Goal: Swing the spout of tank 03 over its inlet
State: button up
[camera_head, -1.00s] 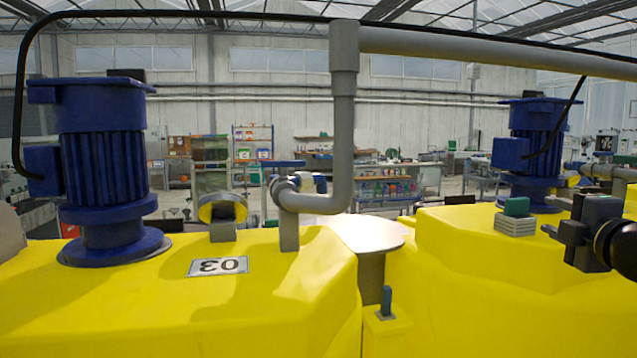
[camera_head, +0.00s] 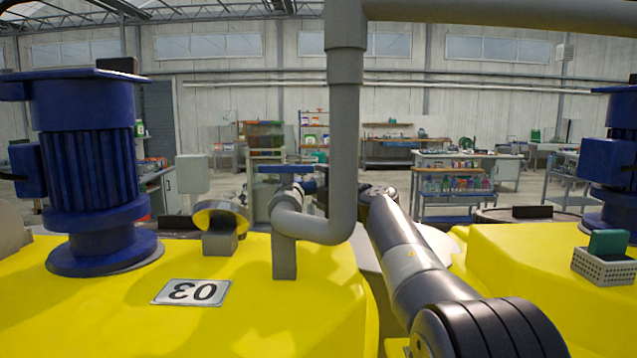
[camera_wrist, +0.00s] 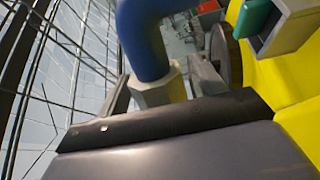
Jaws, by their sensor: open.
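The yellow tank 03 (camera_head: 270,310) fills the lower left of the head view, with its upside-down number plate (camera_head: 192,292) on top. In the wrist view, a curved blue pipe (camera_wrist: 143,40), which looks like the spout, rises from a grey hex fitting (camera_wrist: 160,88). My gripper (camera_wrist: 160,86) is open, with one finger on either side of this fitting; I cannot tell whether they touch it. I cannot make out the inlet clearly.
A blue motor (camera_head: 88,165) stands on the tank's left, near a yellow-faced round fitting (camera_head: 222,217). A light basket (camera_head: 605,266) holding a green item sits on the right-hand tank.

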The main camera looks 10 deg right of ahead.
jog(key=shift+w+a, duration=0.3)
jog(key=shift+w, duration=0.35)
jog(key=shift+s, duration=0.15)
jog(key=shift+c, duration=0.9)
jog(key=c, duration=1.2)
